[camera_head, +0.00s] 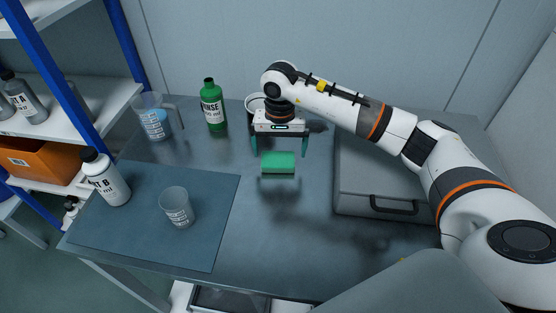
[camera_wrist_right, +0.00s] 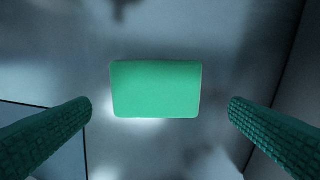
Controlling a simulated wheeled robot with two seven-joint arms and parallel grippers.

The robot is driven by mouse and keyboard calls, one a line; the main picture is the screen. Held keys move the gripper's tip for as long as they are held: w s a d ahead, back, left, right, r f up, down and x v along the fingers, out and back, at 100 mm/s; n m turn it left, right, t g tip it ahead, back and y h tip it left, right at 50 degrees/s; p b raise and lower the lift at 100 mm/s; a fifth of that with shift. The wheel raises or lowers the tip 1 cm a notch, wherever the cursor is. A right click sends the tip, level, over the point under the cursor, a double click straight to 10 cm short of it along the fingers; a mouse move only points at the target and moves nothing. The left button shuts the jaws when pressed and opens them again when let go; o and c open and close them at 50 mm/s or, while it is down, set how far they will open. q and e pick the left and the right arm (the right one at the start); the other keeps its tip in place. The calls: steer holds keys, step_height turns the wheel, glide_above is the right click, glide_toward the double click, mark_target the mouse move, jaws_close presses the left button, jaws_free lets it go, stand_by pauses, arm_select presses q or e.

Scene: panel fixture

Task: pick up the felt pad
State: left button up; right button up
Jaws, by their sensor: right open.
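The green felt pad (camera_head: 278,163) lies on the grey table in front of my right gripper in the head view. It looks like a small rounded block. My right gripper (camera_head: 279,152) is open, pointing down, with its two green fingers spread wide and nothing between them. In the right wrist view the pad (camera_wrist_right: 156,89) is centred a little above the line between the fingertips (camera_wrist_right: 160,104), with clear gaps on both sides. I cannot tell the exact height of the fingers above it. My left gripper is not in view.
A grey case (camera_head: 375,182) stands right of the pad. A green bottle (camera_head: 212,106), a jug (camera_head: 155,118) and a white round container (camera_head: 254,103) stand behind. A dark mat (camera_head: 140,228) holds a beaker (camera_head: 177,208) and a white bottle (camera_head: 106,178). The table front is clear.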

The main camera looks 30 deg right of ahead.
mark_target(278, 161)
steer(key=f, duration=0.4)
steer(key=shift+a+f+p, duration=0.2)
steer(key=shift+f+p, duration=0.05)
steer(key=shift+p, duration=0.15)
steer(key=shift+c, duration=0.2)
steer(key=shift+w, duration=0.1)
steer(key=c, duration=0.9)
steer(key=shift+o, duration=0.2)
steer(key=shift+r, duration=0.15)
step_height(278, 161, up, 10)
steer(key=b, duration=0.1)
